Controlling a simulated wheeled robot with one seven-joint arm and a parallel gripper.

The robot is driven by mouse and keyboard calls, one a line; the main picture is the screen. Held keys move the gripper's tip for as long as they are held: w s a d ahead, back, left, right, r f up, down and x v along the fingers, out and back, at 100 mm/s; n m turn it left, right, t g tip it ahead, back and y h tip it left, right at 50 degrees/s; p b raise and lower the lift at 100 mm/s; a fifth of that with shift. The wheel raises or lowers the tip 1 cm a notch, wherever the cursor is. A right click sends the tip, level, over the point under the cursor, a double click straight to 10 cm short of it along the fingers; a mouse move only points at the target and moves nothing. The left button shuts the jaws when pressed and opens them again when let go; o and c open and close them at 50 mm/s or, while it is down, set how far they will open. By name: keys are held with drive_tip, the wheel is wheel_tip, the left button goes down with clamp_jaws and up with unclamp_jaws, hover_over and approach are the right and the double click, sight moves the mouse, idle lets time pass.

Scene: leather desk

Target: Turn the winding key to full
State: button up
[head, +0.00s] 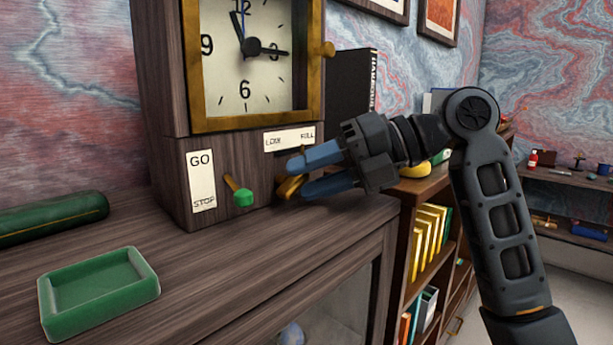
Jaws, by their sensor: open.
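A wooden clock (163,120) with a brass-framed dial (236,75) stands on the cabinet top. A brass winding key (290,186) sticks out low on its front, under a white label (289,138) reading LOW and FULL. My gripper (312,172) is open, with its blue fingers at the key, one above and one below it. The fingers hide part of the key, so I cannot tell if they touch it. A green-tipped lever (242,194) is just left of the key, beside a GO/STOP label (202,181).
An empty green tray (98,312) lies on the cabinet top (215,275) at the front left. A dark green roll (50,218) lies behind it. A brass knob (322,48) juts from the dial frame's right side. A bookshelf (403,230) stands to the right.

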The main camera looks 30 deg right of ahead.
drive_tip(key=shift+w+a+f, duration=0.3)
drive_tip(key=shift+w+a, duration=0.05)
drive_tip(key=shift+a, duration=0.2)
clamp_jaws()
